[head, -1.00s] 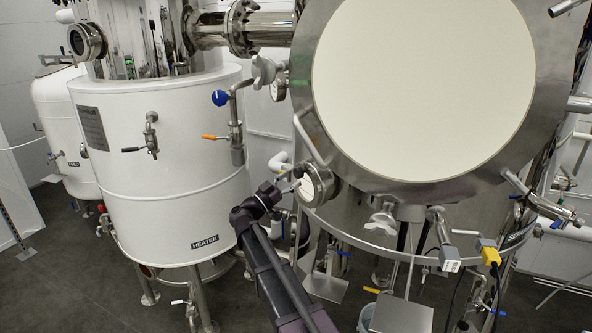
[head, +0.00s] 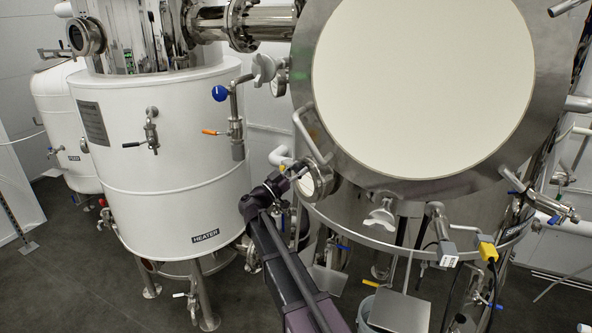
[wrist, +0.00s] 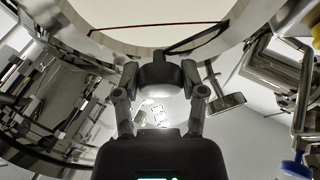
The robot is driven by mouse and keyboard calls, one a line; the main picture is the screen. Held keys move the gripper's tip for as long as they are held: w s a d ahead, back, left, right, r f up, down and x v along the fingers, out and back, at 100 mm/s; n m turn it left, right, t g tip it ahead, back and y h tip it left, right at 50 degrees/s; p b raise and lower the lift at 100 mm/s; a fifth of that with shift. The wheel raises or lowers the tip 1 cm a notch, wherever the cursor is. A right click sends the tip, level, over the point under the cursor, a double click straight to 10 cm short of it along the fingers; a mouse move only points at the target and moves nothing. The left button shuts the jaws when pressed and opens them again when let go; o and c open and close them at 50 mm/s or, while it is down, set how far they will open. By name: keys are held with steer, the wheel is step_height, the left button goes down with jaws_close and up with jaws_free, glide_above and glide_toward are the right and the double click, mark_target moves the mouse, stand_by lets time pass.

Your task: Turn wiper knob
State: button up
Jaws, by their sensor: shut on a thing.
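In the wrist view a dark rounded piece (wrist: 160,74), which looks like the wiper knob, sits between the fingertips of my gripper (wrist: 159,80). The fingers close on it from both sides. In the head view my gripper (head: 294,175) is at the left edge of the round sight glass (head: 315,184), low on the large steel vessel (head: 420,186). The knob is too small and too covered by the gripper to make out there. I cannot tell how far it is turned.
The white heater tank (head: 165,200) stands to the left, with a blue-knobbed valve (head: 220,94) and an orange-handled valve (head: 209,132). A grey clamp knob (head: 380,218) and a yellow connector (head: 487,251) are right of the gripper. A steel plate (head: 400,312) lies below.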

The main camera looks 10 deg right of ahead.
steer(key=shift+a, duration=0.3)
steer(key=shift+d, duration=0.25)
steer(key=shift+n, duration=0.3)
